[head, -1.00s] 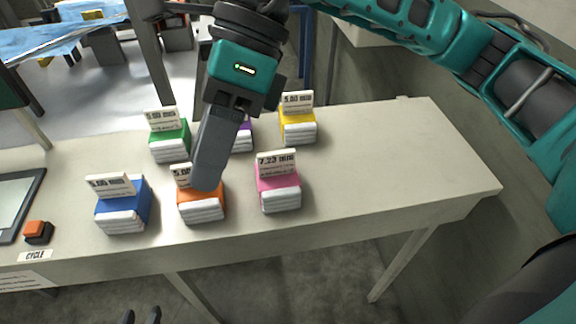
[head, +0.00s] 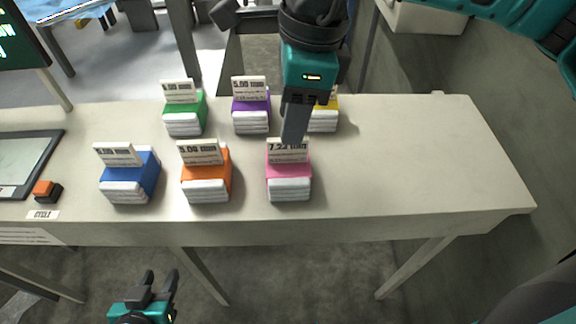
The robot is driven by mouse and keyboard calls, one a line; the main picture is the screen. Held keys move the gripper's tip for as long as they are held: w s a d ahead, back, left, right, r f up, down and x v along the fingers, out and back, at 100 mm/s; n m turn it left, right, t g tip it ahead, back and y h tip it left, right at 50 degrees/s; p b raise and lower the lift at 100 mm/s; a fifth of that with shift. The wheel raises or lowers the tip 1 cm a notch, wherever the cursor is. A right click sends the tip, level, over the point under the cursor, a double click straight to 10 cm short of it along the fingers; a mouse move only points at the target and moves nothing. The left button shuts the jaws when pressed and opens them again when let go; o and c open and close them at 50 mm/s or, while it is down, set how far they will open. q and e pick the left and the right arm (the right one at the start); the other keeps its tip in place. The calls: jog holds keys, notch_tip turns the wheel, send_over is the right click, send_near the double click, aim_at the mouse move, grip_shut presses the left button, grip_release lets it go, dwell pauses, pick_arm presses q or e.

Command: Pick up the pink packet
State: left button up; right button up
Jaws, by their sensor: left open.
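The pink packet (head: 289,186) stands at the right of the front row on the white table, with a price card at its back. My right gripper (head: 293,138) reaches down from above, its fingertips in front of the pink packet's card in the picture. Its fingers overlap into one grey block, so its opening is hidden, and I cannot tell if it touches the card. My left gripper (head: 161,277) is open and empty, low in front of the table, apart from all packets.
Orange (head: 206,177) and blue (head: 131,178) packets stand left of the pink one. Green (head: 186,116), purple (head: 251,111) and yellow (head: 325,117) packets form the back row. An orange button (head: 46,190) and a tablet (head: 27,160) are at left. The table's right side (head: 430,160) is clear.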

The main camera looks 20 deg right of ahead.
aim_at(288, 161)
jog(key=shift+w+a+f, duration=0.1)
jog(key=shift+a+f, duration=0.05)
jog(key=shift+f, duration=1.2)
jog(key=shift+a+f, duration=0.15)
jog(key=shift+f, duration=1.2)
grip_shut()
